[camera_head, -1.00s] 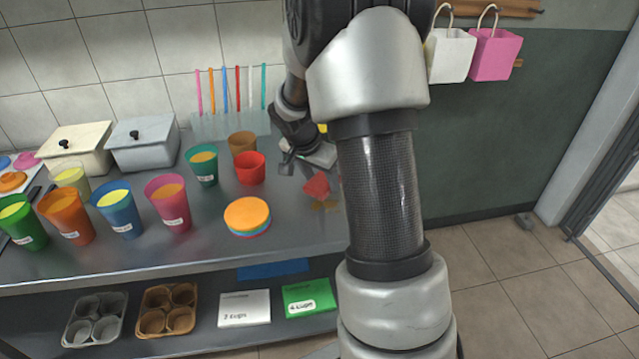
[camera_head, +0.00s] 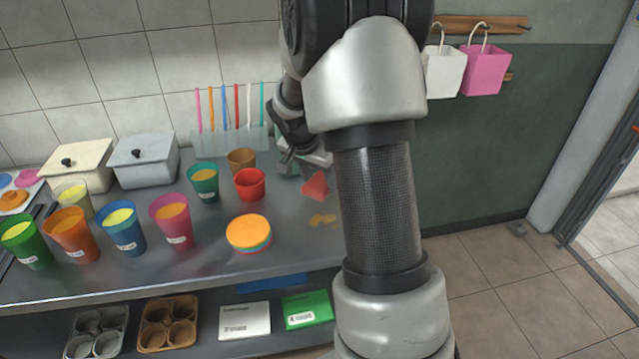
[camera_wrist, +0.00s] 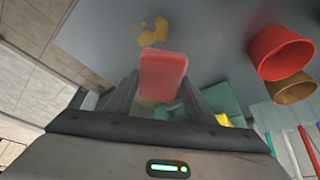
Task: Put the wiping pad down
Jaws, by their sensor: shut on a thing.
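The red wiping pad (camera_head: 315,186) is in my gripper, partly behind my arm in the head view. In the wrist view the pad (camera_wrist: 163,75) sits between the two dark fingers, and my gripper (camera_wrist: 160,92) is shut on it. The pad appears to be above the steel counter (camera_head: 215,262); I cannot tell whether it touches it. A yellow-brown spill (camera_head: 322,220) lies on the counter just in front of the pad. The spill also shows beyond the pad in the wrist view (camera_wrist: 152,32).
A red cup (camera_head: 250,185) and a brown cup (camera_head: 242,161) stand left of my gripper. A stack of round lids (camera_head: 249,233) lies nearer the front. Several filled cups stand farther left. A rack of straws (camera_head: 228,140) stands behind. Bare counter lies around the lids.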

